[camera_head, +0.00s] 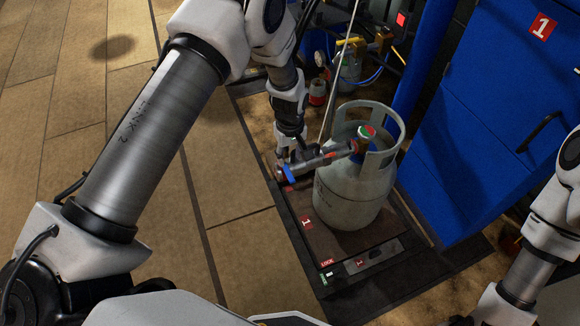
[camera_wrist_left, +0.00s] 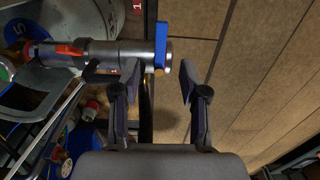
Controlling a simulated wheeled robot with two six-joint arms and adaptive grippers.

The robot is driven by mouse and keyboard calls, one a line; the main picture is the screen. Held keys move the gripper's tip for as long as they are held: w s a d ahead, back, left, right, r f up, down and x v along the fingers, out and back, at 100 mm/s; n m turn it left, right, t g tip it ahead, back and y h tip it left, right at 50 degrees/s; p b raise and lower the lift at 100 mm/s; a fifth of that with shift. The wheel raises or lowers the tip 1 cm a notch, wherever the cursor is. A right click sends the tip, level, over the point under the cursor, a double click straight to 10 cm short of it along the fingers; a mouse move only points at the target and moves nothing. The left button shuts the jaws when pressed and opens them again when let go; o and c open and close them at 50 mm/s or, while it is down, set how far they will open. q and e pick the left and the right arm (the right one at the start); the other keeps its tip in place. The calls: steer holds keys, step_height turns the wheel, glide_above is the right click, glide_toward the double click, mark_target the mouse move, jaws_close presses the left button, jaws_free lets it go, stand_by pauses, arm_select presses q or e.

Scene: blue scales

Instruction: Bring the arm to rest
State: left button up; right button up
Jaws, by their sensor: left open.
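A grey gas cylinder (camera_head: 345,205) stands upright on a dark scale platform (camera_head: 318,238) in the head view. A metal filling connector (camera_head: 318,160) with a blue end piece (camera_head: 291,175) reaches from its valve out to the left. In the left wrist view the connector (camera_wrist_left: 102,54) lies across the upper left, its blue end piece (camera_wrist_left: 161,45) above the fingertips. My left gripper (camera_head: 287,158) is beside the connector's outer end. In the wrist view its fingers (camera_wrist_left: 160,84) are apart with nothing between them. My right gripper is out of view.
A blue cabinet (camera_head: 480,120) marked 1 stands to the right of the scale. Hoses, brass fittings and a red-capped jar (camera_head: 317,92) are behind the cylinder. A thin pale hose (camera_head: 341,75) hangs above it. The tiled floor (camera_head: 235,220) at the left is clear.

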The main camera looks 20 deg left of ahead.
arm_select(q)
step_height(320, 180, up, 4)
steer(key=shift+s, duration=0.1)
stand_by(0.4)
